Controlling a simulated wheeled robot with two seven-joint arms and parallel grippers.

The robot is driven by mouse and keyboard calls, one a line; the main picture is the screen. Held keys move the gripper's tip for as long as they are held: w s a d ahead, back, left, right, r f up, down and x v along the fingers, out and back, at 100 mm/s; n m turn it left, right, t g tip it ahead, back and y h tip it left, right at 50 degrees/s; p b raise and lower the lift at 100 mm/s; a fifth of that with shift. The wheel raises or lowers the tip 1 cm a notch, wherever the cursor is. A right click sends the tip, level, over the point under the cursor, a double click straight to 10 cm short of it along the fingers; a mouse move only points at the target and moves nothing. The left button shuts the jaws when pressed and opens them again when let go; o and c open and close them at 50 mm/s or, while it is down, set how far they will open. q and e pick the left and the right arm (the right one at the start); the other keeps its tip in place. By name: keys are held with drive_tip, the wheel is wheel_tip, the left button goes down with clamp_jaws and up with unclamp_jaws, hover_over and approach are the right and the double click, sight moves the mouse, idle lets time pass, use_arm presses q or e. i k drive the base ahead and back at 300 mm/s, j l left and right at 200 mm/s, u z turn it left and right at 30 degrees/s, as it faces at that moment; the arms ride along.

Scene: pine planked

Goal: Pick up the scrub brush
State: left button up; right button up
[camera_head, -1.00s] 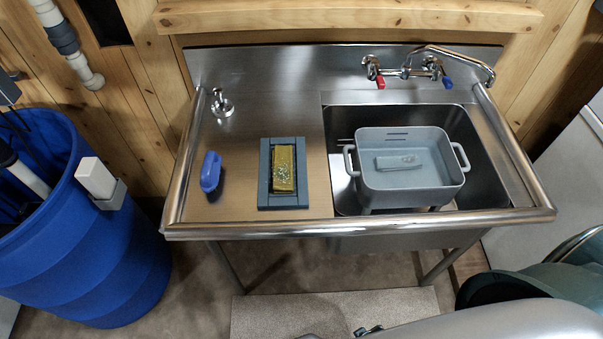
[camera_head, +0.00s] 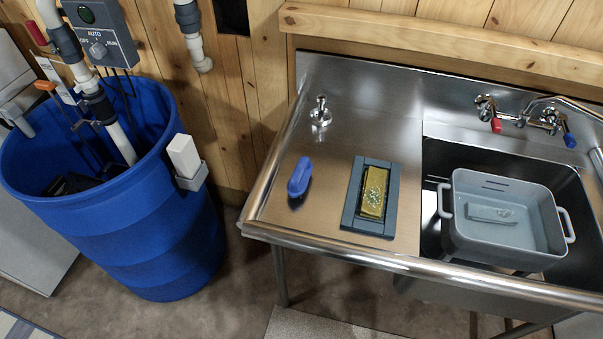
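The scrub brush (camera_head: 299,177) appears to be the blue-handled object lying on the left drainboard of the steel sink. Its bristles are not clearly visible from above. It lies left of a grey-blue tray (camera_head: 350,216) that holds a yellow-green block (camera_head: 374,191) with pale specks. Neither of my grippers shows in the head view.
The steel sink unit (camera_head: 268,205) has a raised front rim. Its basin holds a grey tub (camera_head: 510,248) with handles. A soap pump (camera_head: 321,112) and taps (camera_head: 520,118) stand at the back. A large blue barrel (camera_head: 150,240) stands left, with a floor gap between.

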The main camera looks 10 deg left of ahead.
sight(296, 186)
drive_tip(key=j+z, duration=0.4)
drive_tip(key=j, duration=0.25)
drive_tip(key=j+z, duration=0.45)
drive_tip(key=j, duration=0.25)
